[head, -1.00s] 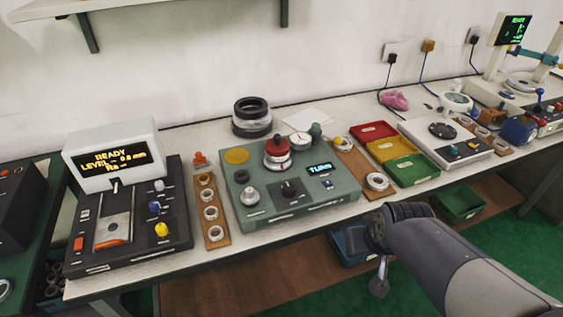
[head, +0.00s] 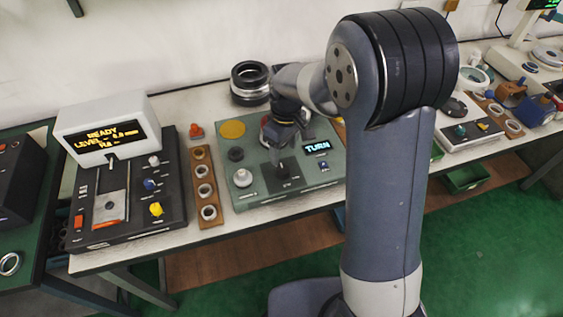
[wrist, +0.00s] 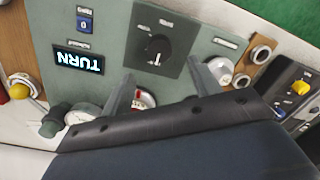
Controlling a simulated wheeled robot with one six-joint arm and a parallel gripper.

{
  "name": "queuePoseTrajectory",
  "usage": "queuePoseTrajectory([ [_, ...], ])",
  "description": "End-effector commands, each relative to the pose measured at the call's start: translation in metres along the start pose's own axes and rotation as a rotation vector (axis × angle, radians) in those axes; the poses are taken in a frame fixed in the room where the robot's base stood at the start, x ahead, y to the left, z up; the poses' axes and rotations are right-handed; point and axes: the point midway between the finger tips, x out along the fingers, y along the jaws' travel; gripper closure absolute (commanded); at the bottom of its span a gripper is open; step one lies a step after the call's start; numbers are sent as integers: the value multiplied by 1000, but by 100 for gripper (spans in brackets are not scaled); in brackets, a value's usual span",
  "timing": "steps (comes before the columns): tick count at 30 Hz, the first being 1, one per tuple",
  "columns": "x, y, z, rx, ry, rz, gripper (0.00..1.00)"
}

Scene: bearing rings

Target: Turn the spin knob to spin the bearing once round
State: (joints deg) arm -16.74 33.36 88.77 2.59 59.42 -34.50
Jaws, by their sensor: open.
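The grey-green tester box (head: 247,203) stands on the bench with a lit TURN display (head: 317,147), which also shows upside down in the wrist view (wrist: 79,57). A black pointer knob (wrist: 158,48) on a dark plate looks like the spin knob; its label is too small to read. My gripper (wrist: 163,72) is open and empty, its fingers pointing toward this knob without closing around it. In the head view my gripper (head: 284,150) is over the box and hides most of the bearing spindle. Part of the red-and-white spindle (wrist: 146,98) shows between the fingers.
A black levelling unit (head: 158,222) with a READY screen and a wooden strip of rings (head: 206,192) stand left of the box. Stacked dark rings (head: 250,84) stand behind it.

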Motion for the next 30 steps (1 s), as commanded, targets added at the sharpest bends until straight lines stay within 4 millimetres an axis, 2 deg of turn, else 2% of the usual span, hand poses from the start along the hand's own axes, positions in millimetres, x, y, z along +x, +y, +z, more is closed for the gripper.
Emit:
queuePoseTrajectory([
  [6,44,-1,1,1,-5,-3,42],
  [12,69,0,0,1,-1,0,42],
  [18,77,0,0,1,1,1,42],
  [25,78,0,0,2,1,1,42],
  [30,78,0,0,2,1,1,55],
])
